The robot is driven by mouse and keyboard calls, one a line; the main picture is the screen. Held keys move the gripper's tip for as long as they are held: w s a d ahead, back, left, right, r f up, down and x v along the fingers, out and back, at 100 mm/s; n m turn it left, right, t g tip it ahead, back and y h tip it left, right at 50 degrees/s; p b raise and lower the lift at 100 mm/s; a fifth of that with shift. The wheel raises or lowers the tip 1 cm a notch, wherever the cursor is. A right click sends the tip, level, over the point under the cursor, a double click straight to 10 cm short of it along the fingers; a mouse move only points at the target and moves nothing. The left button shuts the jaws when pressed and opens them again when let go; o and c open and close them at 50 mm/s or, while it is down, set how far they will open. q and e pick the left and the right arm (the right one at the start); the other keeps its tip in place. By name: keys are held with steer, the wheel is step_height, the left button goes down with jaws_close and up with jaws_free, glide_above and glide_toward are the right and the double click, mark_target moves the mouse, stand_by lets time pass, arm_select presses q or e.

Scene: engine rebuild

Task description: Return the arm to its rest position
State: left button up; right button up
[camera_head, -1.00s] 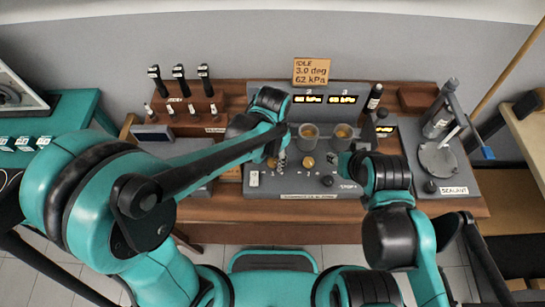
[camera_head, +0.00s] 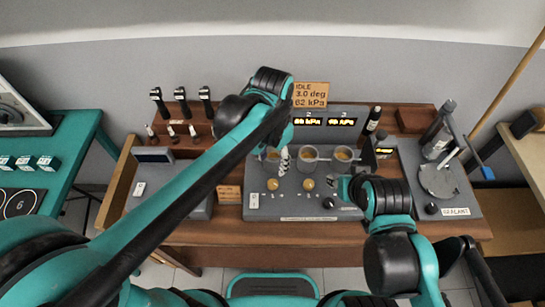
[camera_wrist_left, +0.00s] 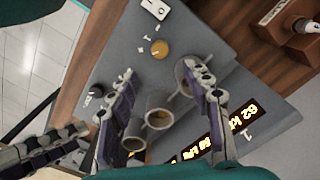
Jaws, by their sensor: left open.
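My left arm (camera_head: 190,185) reaches from the lower left over the bench in the head view. Its gripper (camera_head: 285,163) hangs above the grey test station, beside the leftmost cup (camera_head: 269,160). In the left wrist view its two purple-grey fingers (camera_wrist_left: 160,96) are spread apart with nothing held between them. Cups (camera_wrist_left: 158,119) show beyond and between them. My right gripper (camera_head: 346,187) is low over the right part of the station, partly hidden by its own wrist; its jaw state is unclear.
The station (camera_head: 290,209) has yellow knobs (camera_head: 308,184) and lit kPa displays. A sign reading IDLE (camera_head: 311,96) stands behind. A sealant stand (camera_head: 438,180) is at right, black-handled tools (camera_head: 181,100) at back left. A teal table (camera_head: 70,140) stands left.

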arm_select(q)
steer(key=shift+r, duration=0.4)
arm_select(e)
step_height(320, 180, down, 3)
steer(key=b, duration=0.2)
steer(key=shift+b, duration=0.4)
step_height(320, 180, down, 3)
steer(key=b, duration=0.2)
steer(key=shift+r+b, duration=0.15)
steer(key=shift+b, duration=0.25)
arm_select(q)
steer(key=s+a+f+n+t, duration=0.3)
steer(key=a+n, duration=0.1)
steer(key=a, duration=0.4)
steer(key=s+a+f+n+t, duration=0.3)
steer(key=a+n+t, duration=0.1)
steer(key=a, duration=0.5)
steer(key=shift+a+f, duration=0.3)
steer(key=shift+f, duration=0.1)
